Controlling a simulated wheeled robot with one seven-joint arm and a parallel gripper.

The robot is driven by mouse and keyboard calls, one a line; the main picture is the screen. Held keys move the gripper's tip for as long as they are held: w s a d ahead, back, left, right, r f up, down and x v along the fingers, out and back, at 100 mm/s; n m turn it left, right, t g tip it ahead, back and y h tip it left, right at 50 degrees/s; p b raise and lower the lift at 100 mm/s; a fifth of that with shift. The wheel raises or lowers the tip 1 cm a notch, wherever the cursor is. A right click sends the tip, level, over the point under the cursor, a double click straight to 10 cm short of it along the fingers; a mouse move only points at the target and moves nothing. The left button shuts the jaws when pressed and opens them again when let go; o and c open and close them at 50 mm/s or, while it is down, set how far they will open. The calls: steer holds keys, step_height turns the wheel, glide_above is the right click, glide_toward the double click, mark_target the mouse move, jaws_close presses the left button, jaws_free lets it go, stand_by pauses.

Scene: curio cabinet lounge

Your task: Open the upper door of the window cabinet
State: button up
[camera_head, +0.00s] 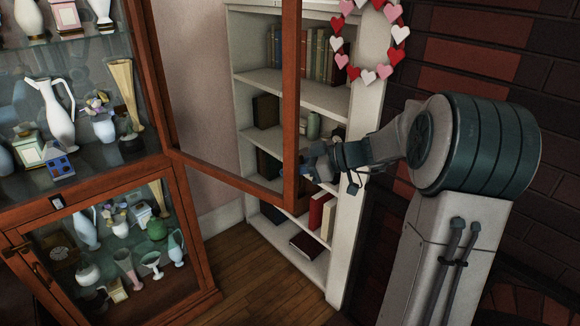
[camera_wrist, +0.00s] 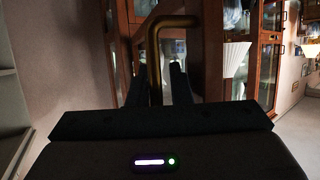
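The window cabinet (camera_head: 110,194) stands at the left, a wooden case with glass panes. Its upper door (camera_head: 291,95) is swung wide open, its free edge out toward the right, so the upper shelves are uncovered. The lower door (camera_head: 198,262) looks shut. My gripper (camera_head: 310,163) is at the free edge of the upper door, low down. In the wrist view, the brass handle (camera_wrist: 154,55) passes between the fingers of my gripper (camera_wrist: 161,75). The fingers are apart, with a gap between the handle and the right finger.
Vases and small boxes fill the cabinet shelves, among them a white pitcher (camera_head: 55,115). A white bookcase (camera_head: 345,215) stands behind the open door, close to my gripper. A heart wreath (camera_head: 399,33) hangs above. Wooden floor (camera_head: 243,270) is clear between cabinet and bookcase.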

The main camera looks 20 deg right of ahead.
steer(key=b+v, duration=0.1)
steer(key=v, duration=1.2)
steer(key=shift+s+d+r+b, duration=0.2)
steer(key=shift+s+r+b, duration=0.05)
steer(key=shift+s+b, duration=0.1)
steer(key=shift+a, duration=0.1)
steer(key=s+a+f+m+g+h+p, duration=0.1)
steer(key=s+a+f+m+g+h, duration=0.25)
steer(key=s+a, duration=0.3)
steer(key=s+a+f+m+g+h+p, duration=0.2)
steer(key=s+a+m+h, duration=0.2)
steer(key=s+a, duration=0.25)
steer(key=s+f+m+t+h+p, duration=0.1)
steer(key=s+f+m+h, duration=0.1)
steer(key=s+m+h, duration=0.2)
steer(key=shift+s+d+f+m+t, duration=0.25)
steer(key=shift+s+f+m+t, duration=0.15)
steer(key=shift+s, duration=1)
steer(key=shift+d+r, duration=0.1)
